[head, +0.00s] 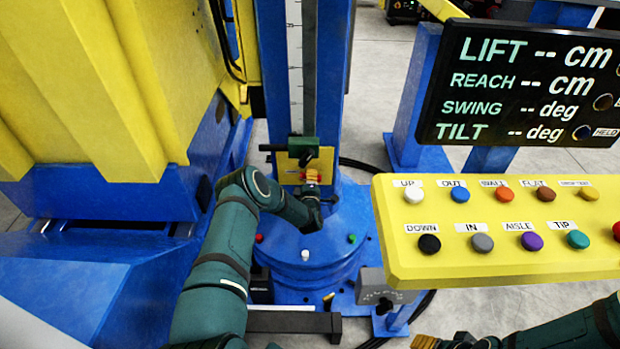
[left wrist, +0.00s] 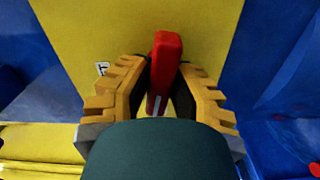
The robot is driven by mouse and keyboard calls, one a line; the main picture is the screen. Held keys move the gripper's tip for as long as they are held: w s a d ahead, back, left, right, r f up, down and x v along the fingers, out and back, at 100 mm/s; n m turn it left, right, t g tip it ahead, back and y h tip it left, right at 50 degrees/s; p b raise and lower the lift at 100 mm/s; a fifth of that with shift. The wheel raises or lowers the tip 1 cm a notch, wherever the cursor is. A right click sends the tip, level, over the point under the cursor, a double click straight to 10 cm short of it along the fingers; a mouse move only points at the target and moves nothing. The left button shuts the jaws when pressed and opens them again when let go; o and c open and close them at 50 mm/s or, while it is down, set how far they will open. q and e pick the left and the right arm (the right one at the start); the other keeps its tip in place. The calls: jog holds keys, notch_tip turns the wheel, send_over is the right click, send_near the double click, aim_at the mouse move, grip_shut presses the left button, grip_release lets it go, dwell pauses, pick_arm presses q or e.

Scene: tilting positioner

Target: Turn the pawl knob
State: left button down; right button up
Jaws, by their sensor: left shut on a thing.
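The pawl knob is a red bar with a white line on it, in the left wrist view (left wrist: 166,58). It stands out from a yellow plate (left wrist: 90,30) on the blue column. My left gripper (left wrist: 160,92) is shut on the knob, one yellow ribbed finger on each side. In the head view my left gripper (head: 312,176) is at the yellow plate (head: 289,160) low on the column and hides most of the knob. My right gripper (head: 432,342) shows only partly at the bottom edge, away from the column.
A yellow button panel (head: 400,255) stands at the right, below a black display (head: 520,85) reading LIFT, REACH, SWING and TILT with dashes. A dark green block with a bar (head: 303,150) sits just above the knob. A large yellow and blue machine body (head: 120,80) fills the left.

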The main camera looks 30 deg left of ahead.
pick_arm(q)
jog(key=shift+r+n, duration=0.1)
jog(key=shift+n, duration=0.9)
jog(key=shift+w, duration=0.1)
jog(key=c, duration=0.9)
grip_release()
jog(key=shift+o, duration=0.2)
jog(key=v, duration=1.2)
jog(key=shift+d, duration=0.1)
